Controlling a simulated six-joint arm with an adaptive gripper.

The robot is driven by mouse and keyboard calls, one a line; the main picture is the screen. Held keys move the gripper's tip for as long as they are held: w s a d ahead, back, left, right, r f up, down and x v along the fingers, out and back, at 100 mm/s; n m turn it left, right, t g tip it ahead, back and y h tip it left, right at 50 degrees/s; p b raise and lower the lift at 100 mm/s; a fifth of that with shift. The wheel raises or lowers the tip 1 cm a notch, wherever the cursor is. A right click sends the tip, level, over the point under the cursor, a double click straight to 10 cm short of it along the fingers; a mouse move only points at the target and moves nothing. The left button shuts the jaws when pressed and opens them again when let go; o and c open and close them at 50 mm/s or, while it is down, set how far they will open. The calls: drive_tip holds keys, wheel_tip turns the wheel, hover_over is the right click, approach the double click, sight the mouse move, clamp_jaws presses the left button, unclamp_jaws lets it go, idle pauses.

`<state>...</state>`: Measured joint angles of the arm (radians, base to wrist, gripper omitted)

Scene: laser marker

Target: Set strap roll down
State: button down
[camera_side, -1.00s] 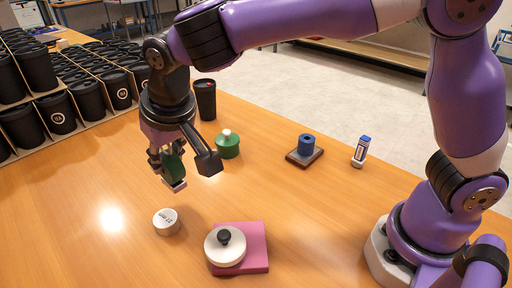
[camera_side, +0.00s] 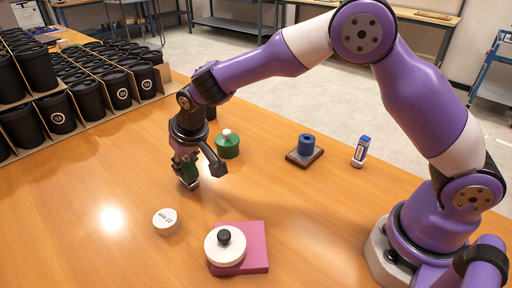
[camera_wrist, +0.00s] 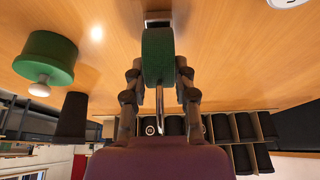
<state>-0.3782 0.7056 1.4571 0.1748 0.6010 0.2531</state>
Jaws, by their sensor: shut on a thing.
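The strap roll is a dark green roll, which shows upright between my fingers in the wrist view (camera_wrist: 158,55). My gripper (camera_side: 188,170) is shut on it, with fingers on both sides. In the side view the fingers hide much of the roll. The roll is low over the bare wooden table (camera_side: 110,175), left of the green pot with a white knob (camera_side: 228,147). I cannot tell whether its bottom touches the table.
A white disc (camera_side: 166,222) and a pink pad (camera_side: 256,262) with a white knobbed lid (camera_side: 224,250) lie in front. A blue roll on a brown block (camera_side: 305,148) and a blue-white bottle (camera_side: 361,152) stand to the right. Black cups (camera_side: 88,98) fill a crate at left.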

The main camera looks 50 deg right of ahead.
drive_tip(key=shift+f, duration=0.1)
drive_tip(key=c, duration=0.7)
unclamp_jaws()
drive_tip(key=shift+o, duration=0.2)
drive_tip(key=v, duration=1.2)
drive_tip(key=s+d+r, duration=0.5)
drive_tip(key=s+d, duration=0.2)
drive_tip(key=d, duration=0.1)
drive_tip(key=s+d+f, duration=0.1)
drive_tip(key=s+d, duration=0.1)
drive_tip(key=s, duration=0.4)
drive_tip(key=s+d+f+t, duration=0.1)
drive_tip(key=s+d, duration=0.2)
drive_tip(key=s, duration=0.3)
drive_tip(key=shift+d+f, duration=0.25)
drive_tip(key=shift+f, duration=0.05)
